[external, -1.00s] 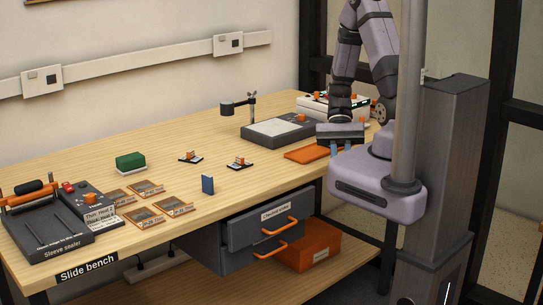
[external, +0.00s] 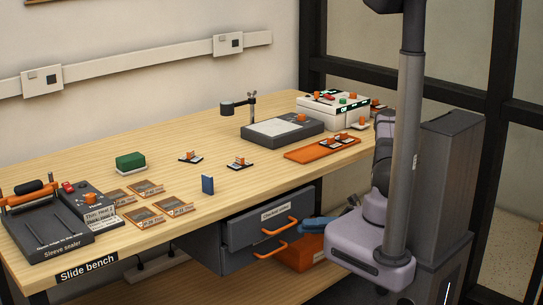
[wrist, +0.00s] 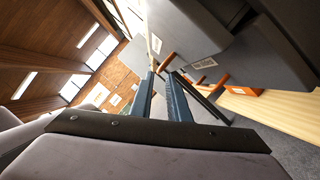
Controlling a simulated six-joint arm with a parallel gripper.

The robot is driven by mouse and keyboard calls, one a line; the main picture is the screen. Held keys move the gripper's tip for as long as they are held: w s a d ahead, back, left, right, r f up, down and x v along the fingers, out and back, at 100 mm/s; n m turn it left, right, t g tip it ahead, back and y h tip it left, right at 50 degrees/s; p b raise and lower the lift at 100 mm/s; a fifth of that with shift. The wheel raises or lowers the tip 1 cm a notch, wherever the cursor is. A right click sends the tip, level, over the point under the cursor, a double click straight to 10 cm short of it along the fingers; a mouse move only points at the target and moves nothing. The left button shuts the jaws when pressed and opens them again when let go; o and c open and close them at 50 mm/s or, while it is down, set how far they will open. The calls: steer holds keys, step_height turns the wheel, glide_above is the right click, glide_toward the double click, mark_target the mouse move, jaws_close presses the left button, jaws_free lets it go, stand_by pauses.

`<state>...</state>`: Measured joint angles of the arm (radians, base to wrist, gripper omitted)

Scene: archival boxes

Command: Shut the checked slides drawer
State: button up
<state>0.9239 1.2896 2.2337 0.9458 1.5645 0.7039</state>
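The checked slides drawer (external: 244,232) is the upper grey drawer under the bench, with a white label and an orange handle (external: 281,228). Its front appears to stand out a little past the lower drawer (external: 240,258). My gripper (external: 303,224) is right of the upper drawer's front, just below the bench edge, with its blue fingers pointing toward the drawers. In the wrist view, my gripper (wrist: 161,75) has its two fingers apart with nothing held. Grey drawer faces and orange-brown handles show beyond the tips; I cannot tell whether the fingers touch anything.
An orange box (external: 300,256) stands under the bench, right of the drawers and partly behind my arm. The bench top (external: 150,190) holds a sleeve sealer, slides, a light pad and an orange tray (external: 322,147). Open room lies before the drawers.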

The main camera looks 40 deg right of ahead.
mark_target(288, 227)
steer(key=shift+p+x, duration=0.4)
steer(key=shift+x, duration=3.25)
steer(key=shift+c, duration=0.2)
jaws_close()
steer(key=shift+w, duration=0.1)
